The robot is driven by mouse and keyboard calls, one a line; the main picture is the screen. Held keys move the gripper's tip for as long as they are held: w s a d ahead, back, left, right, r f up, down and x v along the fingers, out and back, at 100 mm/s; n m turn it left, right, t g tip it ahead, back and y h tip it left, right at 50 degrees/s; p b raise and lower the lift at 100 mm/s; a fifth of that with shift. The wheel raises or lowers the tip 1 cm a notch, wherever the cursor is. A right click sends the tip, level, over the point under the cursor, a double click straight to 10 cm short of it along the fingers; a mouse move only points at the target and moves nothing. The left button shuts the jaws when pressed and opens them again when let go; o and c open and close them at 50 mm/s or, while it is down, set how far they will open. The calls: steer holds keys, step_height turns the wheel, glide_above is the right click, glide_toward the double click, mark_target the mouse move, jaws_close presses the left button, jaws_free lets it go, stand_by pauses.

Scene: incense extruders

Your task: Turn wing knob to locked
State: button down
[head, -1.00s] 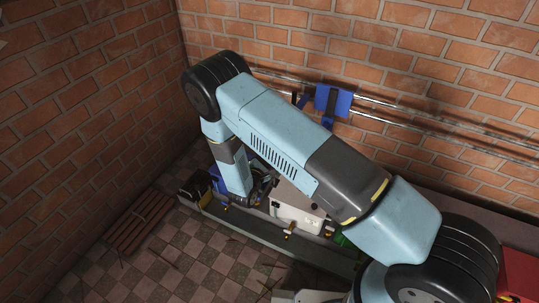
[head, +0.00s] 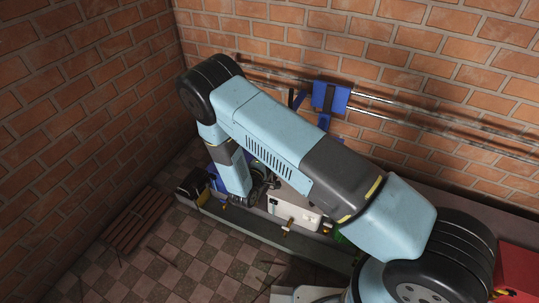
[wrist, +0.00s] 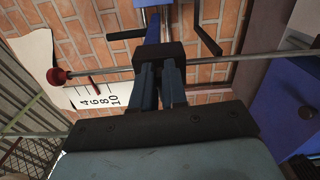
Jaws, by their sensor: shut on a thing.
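My gripper (wrist: 159,70) shows in the wrist view with its two dark fingers close together. The fingertips meet a dark block (wrist: 160,53), which sits in front of a blue upright (wrist: 152,24); I take this block to be the wing knob or its mount, but its wings are not clear. The gripper is shut on it, and the fingers hide the grip itself. A metal rod (wrist: 215,62) runs across behind the fingertips, with a dark red ball (wrist: 57,76) at its left end. In the head view, my arm hides most of this place.
A white scale plate (wrist: 98,97) with numbers lies left of the fingers. Dark bars (wrist: 126,35) flank the upright. In the head view, a blue carriage (head: 330,98) rides on wall rails, a white box (head: 293,212) stands beside my forearm, and a slatted wooden piece (head: 137,219) lies on the floor.

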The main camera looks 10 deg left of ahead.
steer(key=shift+s+f+m, duration=0.1)
steer(key=shift+f+m, duration=0.15)
steer(key=shift+m, duration=0.25)
steer(key=c, duration=1.2)
jaws_free()
steer(key=shift+o, duration=0.2)
steer(key=shift+r, duration=0.1)
steer(key=v, duration=1.3)
steer(key=shift+s+a, duration=0.2)
steer(key=shift+s, duration=0.1)
